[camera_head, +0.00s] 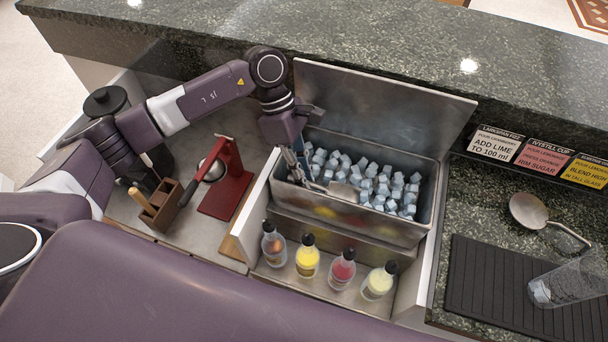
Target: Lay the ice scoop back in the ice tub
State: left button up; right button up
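The ice tub (405,237) is an open metal bin full of pale ice cubes, with its lid raised behind it. A metal scoop (342,190) lies low at the tub's left front, its bowl against the ice and near the front wall. Its handle end points left to my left gripper (299,172). The gripper reaches down over the tub's left end, fingers pointing down beside the handle. The fingertips are small and overlap the handle, so I cannot tell whether they grip it. My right gripper is not in view.
Several bottles (307,262) stand in front of the tub. A red press (228,180) and a wooden caddy (161,207) stand left. Right are a round metal ladle-like tool (528,210), a black mat (480,285) and a tilted-looking glass (570,282) holding some ice.

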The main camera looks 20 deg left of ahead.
pick_arm(q)
jog(key=o, duration=0.5)
jog(key=shift+f, duration=0.1)
